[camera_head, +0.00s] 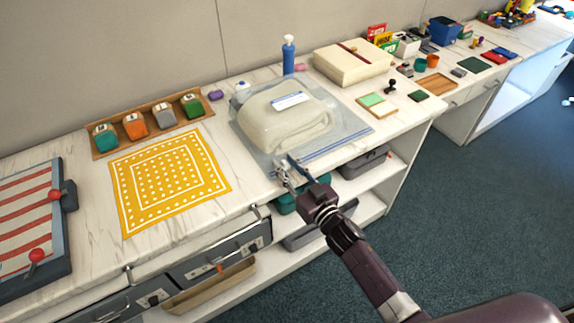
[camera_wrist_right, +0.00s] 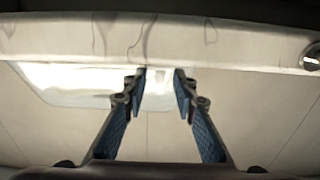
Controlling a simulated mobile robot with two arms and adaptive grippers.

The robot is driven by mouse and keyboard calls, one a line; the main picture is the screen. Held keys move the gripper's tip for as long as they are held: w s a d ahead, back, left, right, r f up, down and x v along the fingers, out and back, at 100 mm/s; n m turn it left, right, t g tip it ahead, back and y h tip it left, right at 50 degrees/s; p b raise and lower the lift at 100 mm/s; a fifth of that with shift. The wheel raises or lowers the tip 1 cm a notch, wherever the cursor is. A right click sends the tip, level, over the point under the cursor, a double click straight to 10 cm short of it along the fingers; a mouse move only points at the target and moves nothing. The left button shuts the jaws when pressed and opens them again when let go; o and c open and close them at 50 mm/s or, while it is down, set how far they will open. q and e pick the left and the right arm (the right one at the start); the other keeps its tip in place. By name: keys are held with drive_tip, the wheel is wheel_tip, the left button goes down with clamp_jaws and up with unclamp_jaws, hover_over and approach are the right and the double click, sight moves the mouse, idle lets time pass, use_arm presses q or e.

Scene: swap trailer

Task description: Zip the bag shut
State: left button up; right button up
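A clear flat bag (camera_head: 345,129) lies on the marble counter with a folded cream blanket (camera_head: 275,118) and a white-blue label (camera_head: 290,100) inside. A blue zip strip (camera_head: 338,143) runs along its front edge; its left end is by my right gripper, and I cannot make out a slider. My right gripper (camera_head: 286,169) is at the counter's front edge, by the bag's near corner. In the right wrist view its blue-padded fingers (camera_wrist_right: 162,78) stand apart with nothing between them, facing the pale counter edge. My left gripper is not in view.
A yellow patterned cloth (camera_head: 170,181) lies left of the bag, with a wooden tray (camera_head: 103,152) of coloured items behind it. A blue bottle (camera_head: 288,56) and a cream box (camera_head: 352,65) stand behind the bag. Open shelves (camera_head: 366,205) and drawers (camera_head: 215,262) are below the counter.

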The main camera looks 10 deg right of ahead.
sight(370, 133)
drive_tip(key=shift+c, duration=0.4)
clamp_jaws()
drive_tip(key=shift+d, duration=0.1)
